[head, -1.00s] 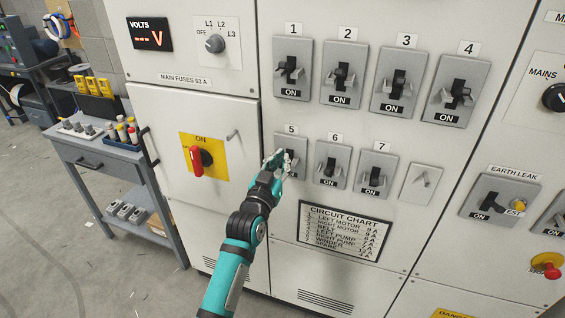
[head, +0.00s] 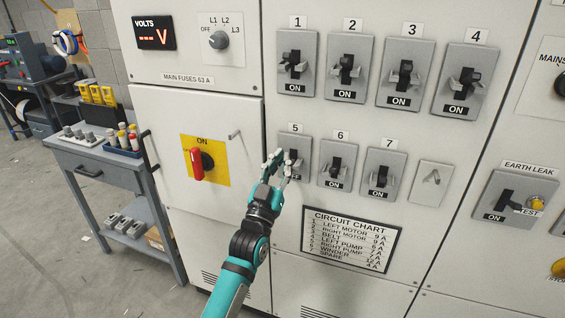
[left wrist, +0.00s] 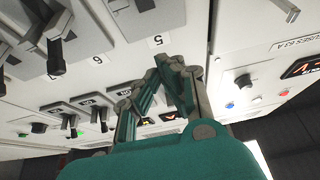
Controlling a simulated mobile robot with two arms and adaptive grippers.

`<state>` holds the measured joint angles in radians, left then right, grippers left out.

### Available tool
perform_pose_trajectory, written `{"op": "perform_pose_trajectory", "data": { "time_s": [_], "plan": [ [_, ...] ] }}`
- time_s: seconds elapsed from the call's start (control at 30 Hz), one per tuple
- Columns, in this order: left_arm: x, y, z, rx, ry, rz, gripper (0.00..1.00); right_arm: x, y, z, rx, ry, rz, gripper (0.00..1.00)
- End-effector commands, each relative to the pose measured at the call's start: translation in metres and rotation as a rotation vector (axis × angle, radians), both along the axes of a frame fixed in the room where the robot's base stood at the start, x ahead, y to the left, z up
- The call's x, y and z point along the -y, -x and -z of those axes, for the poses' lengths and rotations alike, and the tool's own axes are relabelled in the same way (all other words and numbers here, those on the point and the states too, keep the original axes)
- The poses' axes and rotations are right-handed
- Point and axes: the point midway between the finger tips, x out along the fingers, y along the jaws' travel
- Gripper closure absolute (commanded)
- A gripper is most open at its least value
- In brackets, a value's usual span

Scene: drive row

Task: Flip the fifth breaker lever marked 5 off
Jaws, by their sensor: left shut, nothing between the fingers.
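The grey breaker plate marked 5 (head: 302,147) is at the left end of the lower row, under its number label (head: 295,128). Its dark lever (head: 294,157) is partly behind my fingers, and I cannot tell its position or read its state label. My left gripper (head: 277,158) is shut and empty, just in front of the plate's left edge; I cannot tell whether it touches. In the left wrist view, upside down, the fingertips (left wrist: 170,63) are near the label 5 (left wrist: 157,41), with part of the breaker 5 plate (left wrist: 130,20) at the top edge. My right gripper is not in view.
Breaker 6 (head: 338,161) and breaker 7 (head: 382,174) stand to the right, both showing ON. Breakers 1 to 4 form the row above, all showing ON. A red-handled main switch (head: 197,164) is to the left. A circuit chart (head: 350,239) is below.

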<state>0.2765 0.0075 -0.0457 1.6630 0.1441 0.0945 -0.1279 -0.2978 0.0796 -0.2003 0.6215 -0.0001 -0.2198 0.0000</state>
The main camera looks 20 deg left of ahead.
Motion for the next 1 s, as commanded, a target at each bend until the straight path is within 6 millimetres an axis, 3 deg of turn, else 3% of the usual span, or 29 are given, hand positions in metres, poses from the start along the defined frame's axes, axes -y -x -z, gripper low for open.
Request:
{"op": "perform_pose_trajectory", "data": {
  "time_s": [0.23, 0.4, 0.57, 1.0],
  "plan": [
    [-0.001, 0.038, 0.041, -0.003, 0.0, 0.0, 1.0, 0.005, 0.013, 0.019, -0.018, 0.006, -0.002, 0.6],
    [-0.002, 0.059, 0.06, -0.003, 0.0, 0.0, 1.0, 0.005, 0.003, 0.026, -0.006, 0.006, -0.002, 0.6],
    [-0.003, 0.07, 0.067, 0.0, 0.0, 0.0, 1.0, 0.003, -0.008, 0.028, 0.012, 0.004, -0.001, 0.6],
    [-0.003, 0.072, 0.068, 0.0, 0.0, 0.0, 1.0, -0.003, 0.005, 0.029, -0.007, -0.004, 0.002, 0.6]
  ]
}}
